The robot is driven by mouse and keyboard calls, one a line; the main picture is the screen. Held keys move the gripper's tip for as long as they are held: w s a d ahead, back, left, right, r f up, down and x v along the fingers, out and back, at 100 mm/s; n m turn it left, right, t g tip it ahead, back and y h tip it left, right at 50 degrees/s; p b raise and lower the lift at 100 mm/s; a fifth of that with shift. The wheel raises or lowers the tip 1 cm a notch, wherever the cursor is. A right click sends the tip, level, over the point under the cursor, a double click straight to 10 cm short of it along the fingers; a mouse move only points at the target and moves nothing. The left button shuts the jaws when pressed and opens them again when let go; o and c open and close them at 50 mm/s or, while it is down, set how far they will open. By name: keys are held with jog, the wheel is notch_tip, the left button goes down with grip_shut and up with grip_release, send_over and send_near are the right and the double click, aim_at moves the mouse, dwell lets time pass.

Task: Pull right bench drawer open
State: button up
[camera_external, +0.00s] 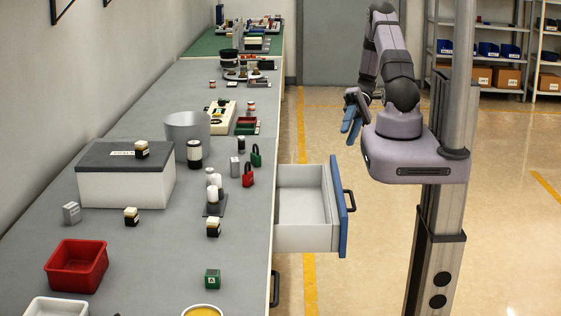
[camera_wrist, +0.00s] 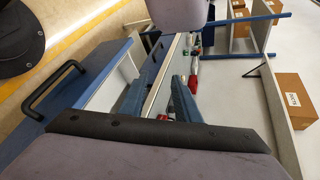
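A bench drawer (camera_external: 303,207) stands well out from the bench, with a pale, empty-looking inside. Its blue front (camera_external: 338,207) carries a black bar handle (camera_external: 349,188). In the wrist view the drawer handle (camera_wrist: 52,88) and blue front (camera_wrist: 85,88) are at the left. My gripper (camera_external: 350,122) is above and beyond the drawer in the external view, clear of the handle. In the wrist view my gripper's (camera_wrist: 163,98) two blue fingers are apart, with nothing held between them. A second, lower black handle (camera_external: 275,288) shows at the bench's near side.
The grey bench top (camera_external: 130,270) holds a red bin (camera_external: 77,266), a white box with dark lid (camera_external: 125,185), a grey cylinder (camera_external: 187,131), padlocks (camera_external: 248,176) and small blocks. Shelves with boxes (camera_external: 507,77) stand at the back right. The floor beside the drawer is clear.

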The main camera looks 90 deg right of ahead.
notch_tip(320, 180, down, 10)
jog(key=s+d+m+g+h+b, duration=0.1)
jog(key=s+d+m+g+h, duration=0.15)
jog(key=m+h, duration=0.6)
jog(key=m, duration=0.1)
send_near(352, 195)
jog(key=shift+w+d+f+y, duration=0.1)
jog(key=shift+w+d+y, duration=0.05)
jog(key=shift+d+y, duration=0.1)
jog(key=shift+p+x, duration=0.65)
jog(key=shift+x, duration=3.05)
grip_shut()
